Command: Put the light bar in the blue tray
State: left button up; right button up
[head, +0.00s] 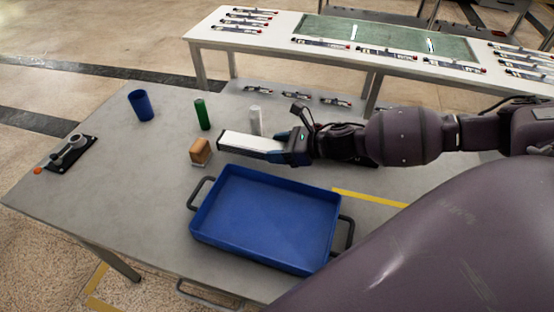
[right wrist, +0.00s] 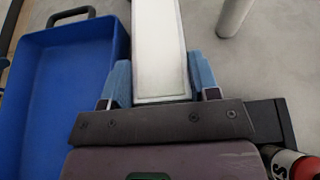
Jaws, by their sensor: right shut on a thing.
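The light bar (head: 250,142) is a long white bar with a dark edge. My right gripper (head: 284,151) is shut on its right end, and the bar points left. It appears to be above the table just behind the blue tray. In the right wrist view the bar (right wrist: 158,45) runs straight out between the two blue fingers of the gripper (right wrist: 160,85). The blue tray (head: 213,183) is empty, with dark handles at both ends. Its side also shows left of the bar in the right wrist view (right wrist: 32,110). My left gripper is not in view.
A blue cup (head: 141,105), a green cylinder (head: 202,114), a white cylinder (head: 255,120) and a brown block (head: 200,151) stand on the grey table (head: 110,185). A dark device (head: 70,153) lies at the left. A white bench (head: 280,35) with a green mat stands behind.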

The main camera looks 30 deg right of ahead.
aim_at(279, 167)
jog(key=shift+f+b, duration=0.35)
jog(key=shift+f, duration=1.8)
jog(key=shift+f, duration=0.2)
jog(key=o, duration=1)
jog(key=shift+o, duration=0.2)
jog(key=shift+r, duration=0.1)
jog(key=shift+r, duration=0.15)
jog(key=p+v, duration=0.1)
jog(key=v, duration=1)
jog(key=shift+s+d+p, duration=0.1)
jog(key=shift+s+p, duration=0.05)
jog(key=shift+p, duration=0.15)
jog(key=shift+o, duration=0.4)
jog(key=shift+s+d+r, duration=0.15)
jog(key=shift+d, duration=0.05)
